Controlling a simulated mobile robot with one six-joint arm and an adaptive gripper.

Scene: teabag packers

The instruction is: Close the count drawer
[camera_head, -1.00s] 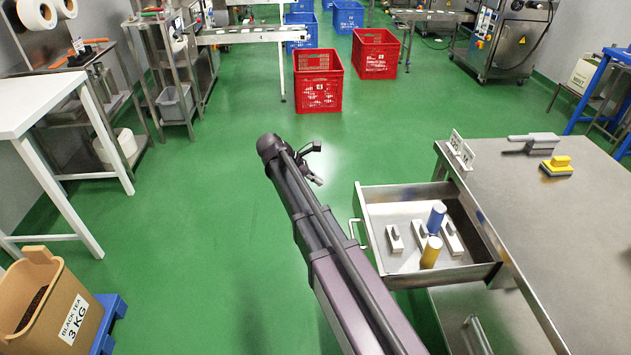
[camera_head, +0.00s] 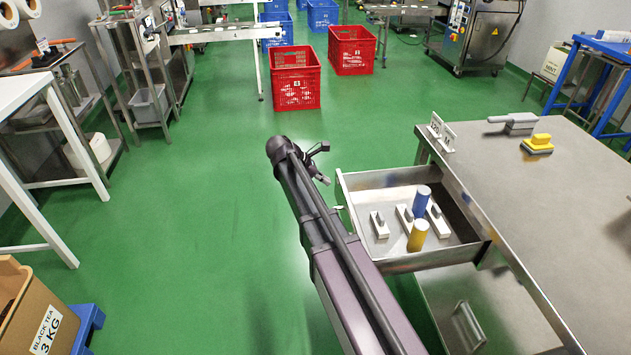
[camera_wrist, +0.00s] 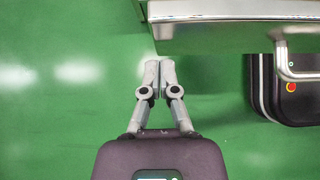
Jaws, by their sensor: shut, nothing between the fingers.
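The count drawer (camera_head: 385,181) stands pulled out from the left side of the steel table (camera_head: 530,215). Its handle (camera_wrist: 297,66) shows on the outer front in the wrist view; in the head view my arm mostly hides it. Inside lie a blue cylinder (camera_head: 422,200), a yellow cylinder (camera_head: 418,236) and white blocks with grey tops (camera_head: 380,226). My gripper (camera_head: 326,180) is shut and empty, just outside the drawer front near its far corner. In the wrist view the fingertips (camera_wrist: 160,62) are close to one end of the drawer front (camera_wrist: 235,36); contact cannot be told.
On the table stand white label cards (camera_head: 441,132), a grey scoop-like tool (camera_head: 513,123) and a yellow-topped block (camera_head: 538,143). A lower handle (camera_head: 468,325) shows under the drawer. Red crates (camera_head: 295,79) stand farther back.

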